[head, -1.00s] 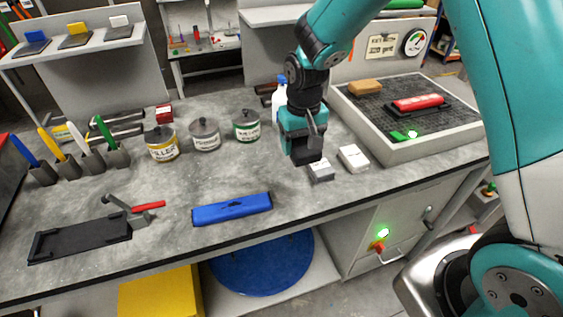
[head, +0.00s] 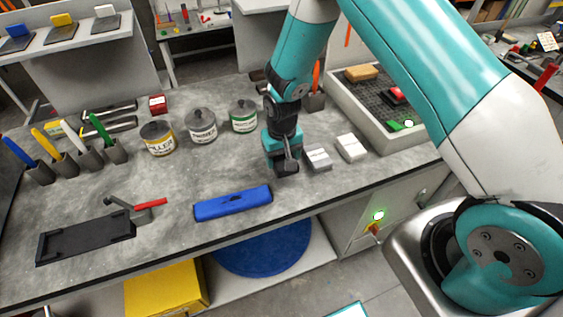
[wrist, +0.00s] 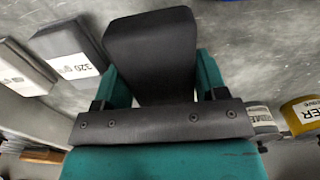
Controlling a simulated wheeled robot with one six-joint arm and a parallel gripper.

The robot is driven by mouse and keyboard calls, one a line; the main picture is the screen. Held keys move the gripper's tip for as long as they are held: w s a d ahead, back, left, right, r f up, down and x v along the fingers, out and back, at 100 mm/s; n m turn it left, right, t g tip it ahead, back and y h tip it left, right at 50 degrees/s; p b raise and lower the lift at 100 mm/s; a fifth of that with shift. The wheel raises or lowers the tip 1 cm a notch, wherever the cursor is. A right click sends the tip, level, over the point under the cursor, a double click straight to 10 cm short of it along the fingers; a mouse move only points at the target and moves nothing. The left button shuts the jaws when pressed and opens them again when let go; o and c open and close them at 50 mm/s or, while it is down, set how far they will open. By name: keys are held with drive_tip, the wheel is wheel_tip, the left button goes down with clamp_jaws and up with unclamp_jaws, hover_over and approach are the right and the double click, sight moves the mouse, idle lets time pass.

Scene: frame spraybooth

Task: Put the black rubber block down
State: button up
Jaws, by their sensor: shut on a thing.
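My gripper (head: 283,158) is over the grey bench top (head: 240,170), just left of the grey sanding-paper box. It is shut on the black rubber block (wrist: 150,50), which fills the middle of the wrist view between the teal fingers. In the head view the block (head: 287,169) shows only as a small dark shape under the gripper. I cannot tell whether its underside touches the bench.
A grey box (head: 318,157) and a white box (head: 351,147) stand to the right. Several cans, one green-labelled (head: 243,116), stand behind left. A walled tray (head: 383,132) is at the right. Bare bench lies between the cans and blue tool.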

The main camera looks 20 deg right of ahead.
drive_tip(key=shift+f+p, duration=0.45)
drive_tip(key=shift+f, duration=1.6)
drive_tip(key=shift+f, duration=0.1)
drive_tip(key=o, duration=1.1)
drive_tip(key=shift+o, duration=0.2)
